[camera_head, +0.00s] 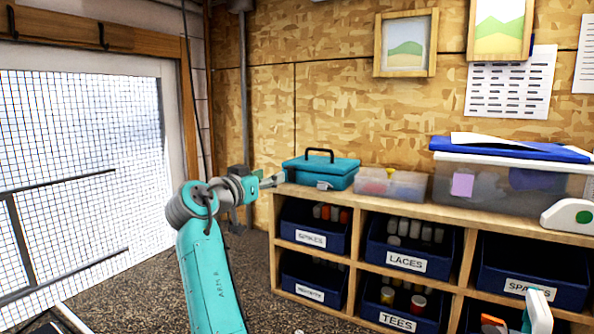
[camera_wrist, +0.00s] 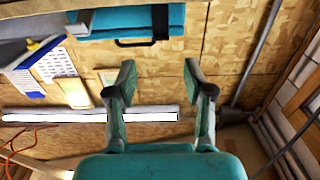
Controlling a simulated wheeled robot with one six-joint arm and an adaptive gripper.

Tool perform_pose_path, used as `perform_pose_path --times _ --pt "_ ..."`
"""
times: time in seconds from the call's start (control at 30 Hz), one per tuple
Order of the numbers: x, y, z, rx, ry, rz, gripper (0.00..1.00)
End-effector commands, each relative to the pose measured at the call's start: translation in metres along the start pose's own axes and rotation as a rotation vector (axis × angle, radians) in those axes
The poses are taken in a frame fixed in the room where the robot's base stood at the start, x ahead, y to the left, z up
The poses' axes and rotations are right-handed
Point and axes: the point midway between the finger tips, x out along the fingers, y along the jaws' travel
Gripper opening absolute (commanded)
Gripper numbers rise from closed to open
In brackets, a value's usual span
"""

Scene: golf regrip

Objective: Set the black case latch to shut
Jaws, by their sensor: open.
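A teal case (camera_head: 320,172) with a black handle on its lid stands on top of the wooden shelf unit, left of a clear box. A small pale grey piece (camera_head: 323,185) shows low on its front; I cannot tell whether it is the latch or how it is set. In the wrist view the case (camera_wrist: 140,20) is upside down at the top edge, cut off by the frame. My gripper (camera_head: 276,180) is near the case's left end. Its two fingers (camera_wrist: 159,72) are apart with nothing between them.
A clear box (camera_head: 392,185) and a larger bin with a blue lid (camera_head: 510,150) stand to the right of the case. The shelf unit (camera_head: 360,199) holds labelled blue bins. A wooden wall is close behind; the floor at left is open.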

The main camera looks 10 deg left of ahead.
Motion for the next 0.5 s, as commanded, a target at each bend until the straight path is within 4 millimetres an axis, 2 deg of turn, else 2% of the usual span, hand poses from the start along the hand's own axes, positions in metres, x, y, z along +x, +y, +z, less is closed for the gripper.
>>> perform_pose_path --times 0.3,0.5 --pt "0.058 0.001 -0.001 -0.002 -0.001 0.001 0.52" --pt "0.079 0.001 -0.001 -0.001 0.000 0.000 0.52"
